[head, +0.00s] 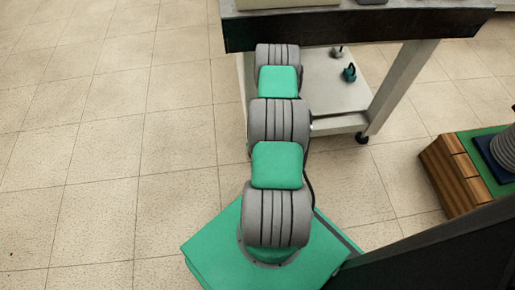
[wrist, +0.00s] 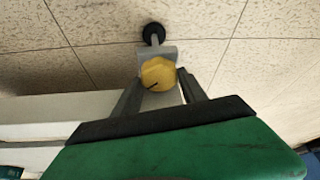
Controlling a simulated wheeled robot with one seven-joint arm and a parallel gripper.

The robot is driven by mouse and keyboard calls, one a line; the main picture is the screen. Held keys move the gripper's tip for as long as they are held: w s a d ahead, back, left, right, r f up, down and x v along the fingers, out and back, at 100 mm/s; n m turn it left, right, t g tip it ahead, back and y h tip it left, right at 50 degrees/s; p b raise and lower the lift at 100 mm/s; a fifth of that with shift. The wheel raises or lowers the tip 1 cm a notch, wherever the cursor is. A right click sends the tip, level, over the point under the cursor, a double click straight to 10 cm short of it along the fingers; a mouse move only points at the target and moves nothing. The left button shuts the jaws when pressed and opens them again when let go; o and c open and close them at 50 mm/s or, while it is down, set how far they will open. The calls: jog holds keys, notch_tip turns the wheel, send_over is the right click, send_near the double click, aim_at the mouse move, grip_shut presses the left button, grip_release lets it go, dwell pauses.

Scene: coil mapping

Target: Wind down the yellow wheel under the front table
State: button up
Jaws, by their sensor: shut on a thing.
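The yellow wheel (wrist: 158,73) shows in the wrist view as a rounded yellow knob with a dark slot or mark. It sits on a grey bracket with a black caster (wrist: 153,33) beyond it. My gripper (wrist: 162,88) has its two dark fingers on either side of the wheel and is shut on it. In the head view my arm reaches to the front table (head: 350,27), and my gripper and the wheel are hidden there.
The table has a pale lower shelf (head: 325,95) with two small objects, one teal (head: 349,73). A black caster (head: 361,138) stands under its right leg. A wooden block (head: 455,178) with a green top is at right. Tiled floor at left is clear.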

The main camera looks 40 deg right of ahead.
jog(key=m+g+h, duration=0.1)
jog(key=m, duration=0.3)
jog(key=shift+a+m, duration=0.1)
jog(key=shift+m, duration=0.3)
jog(key=o, duration=1.4)
jog(key=shift+c, duration=0.2)
jog(key=p+v, duration=0.2)
jog(key=v, duration=0.5)
jog(key=shift+a+r+h+p, duration=0.2)
jog(key=shift+r+h+p, duration=0.1)
jog(key=shift+r+p, duration=0.1)
